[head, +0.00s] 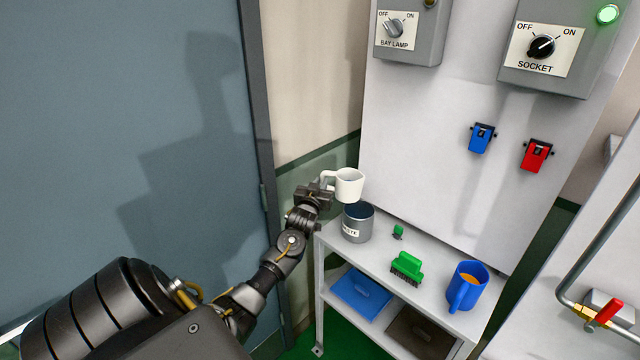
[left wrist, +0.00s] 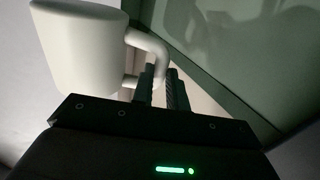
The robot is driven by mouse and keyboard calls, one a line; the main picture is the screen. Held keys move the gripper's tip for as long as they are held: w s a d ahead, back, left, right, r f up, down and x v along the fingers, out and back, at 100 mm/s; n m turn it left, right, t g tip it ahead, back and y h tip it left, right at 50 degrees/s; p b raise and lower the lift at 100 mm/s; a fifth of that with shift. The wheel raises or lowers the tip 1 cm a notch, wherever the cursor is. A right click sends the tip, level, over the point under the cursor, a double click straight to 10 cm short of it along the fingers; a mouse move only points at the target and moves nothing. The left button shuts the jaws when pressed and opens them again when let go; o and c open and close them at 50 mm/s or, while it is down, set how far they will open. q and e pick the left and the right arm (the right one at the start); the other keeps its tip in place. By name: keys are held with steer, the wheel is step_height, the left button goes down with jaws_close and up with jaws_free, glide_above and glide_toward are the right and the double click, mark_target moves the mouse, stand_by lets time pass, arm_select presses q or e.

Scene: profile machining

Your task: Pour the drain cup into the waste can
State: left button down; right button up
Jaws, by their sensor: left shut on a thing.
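The white drain cup (head: 349,186) is held in the air just above the grey waste can (head: 358,224), which stands at the left end of the shelf top. The cup looks roughly upright, perhaps slightly tilted; its inside looks pale and I cannot tell what it holds. My left gripper (head: 325,184) is shut on the cup's handle, to the left of the cup. In the left wrist view the cup (left wrist: 78,50) fills the upper left, and the gripper fingers (left wrist: 158,85) are at its handle. My right gripper is not in view.
A green brush (head: 408,267), a small green item (head: 398,231) and a blue mug (head: 467,287) with orange contents stand right of the can on the shelf top (head: 436,283). A wall panel (head: 430,130) rises behind. A red-handled valve (head: 606,312) is at far right.

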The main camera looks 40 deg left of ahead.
arm_select(q)
steer(key=shift+r, duration=0.1)
steer(key=shift+s+d+r+p, duration=0.1)
steer(key=shift+s+p, duration=0.05)
steer(key=shift+p, duration=0.25)
steer(key=shift+s+f+m+b, duration=0.1)
steer(key=shift+f+m+b, duration=0.25)
steer(key=shift+f+m, duration=0.5)
steer(key=shift+a+r+m+p, duration=0.2)
steer(key=shift+r+m+p, duration=0.25)
steer(key=shift+r+p, duration=0.3)
steer(key=shift+r, duration=0.1)
